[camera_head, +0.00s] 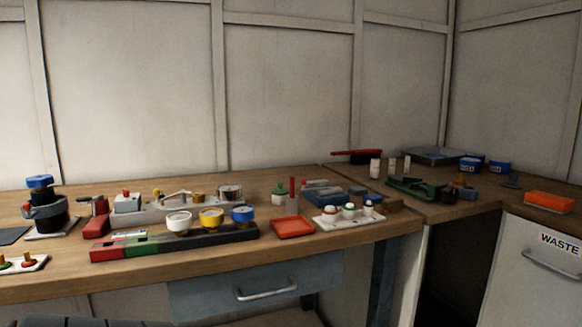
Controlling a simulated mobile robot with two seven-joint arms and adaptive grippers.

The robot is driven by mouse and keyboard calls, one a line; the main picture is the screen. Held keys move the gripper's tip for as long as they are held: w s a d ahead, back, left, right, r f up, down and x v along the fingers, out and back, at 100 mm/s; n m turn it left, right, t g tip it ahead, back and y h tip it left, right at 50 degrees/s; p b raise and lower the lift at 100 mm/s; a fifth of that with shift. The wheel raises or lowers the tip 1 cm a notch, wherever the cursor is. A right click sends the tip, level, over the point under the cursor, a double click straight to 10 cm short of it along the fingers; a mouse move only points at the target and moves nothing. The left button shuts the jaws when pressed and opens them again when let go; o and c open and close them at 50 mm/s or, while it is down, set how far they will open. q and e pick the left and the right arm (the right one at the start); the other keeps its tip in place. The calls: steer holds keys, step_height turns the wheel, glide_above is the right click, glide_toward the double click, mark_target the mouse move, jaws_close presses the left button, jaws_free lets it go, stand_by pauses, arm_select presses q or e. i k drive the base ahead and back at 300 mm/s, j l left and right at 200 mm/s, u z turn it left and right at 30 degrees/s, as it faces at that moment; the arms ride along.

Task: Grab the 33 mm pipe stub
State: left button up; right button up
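I cannot tell for certain which object is the 33 mm pipe stub, as no size marking is legible. Short round pieces stand on the bench: a white-topped one (179,222), a yellow one (211,218) and a blue one (242,215), in a row at the dark bar with red and green sections (200,242). Small pale upright cylinders (375,168) stand farther back on the right bench. A grey metal cylinder (230,193) sits behind the row. Neither of my grippers is in view.
The wooden bench (350,238) turns a corner at right. A red tray (293,227) and a white holder with capped pieces (350,222) lie near its front edge. A black device with a blue top (40,182) stands at left. A WASTE cabinet (540,265) is at right.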

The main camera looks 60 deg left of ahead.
mark_target(375, 166)
steer(key=i+u, duration=0.1)
steer(key=u, duration=0.3)
steer(key=i+l+u, duration=0.1)
steer(key=u, duration=0.25)
steer(key=l+u, duration=0.2)
steer(key=u, duration=0.2)
steer(key=i+l+u, duration=0.1)
steer(key=u, duration=0.25)
steer(key=i+l+u, duration=0.1)
steer(key=l+u, duration=0.25)
steer(key=l, duration=0.2)
steer(key=l+u, duration=0.35)
steer(key=l, duration=0.2)
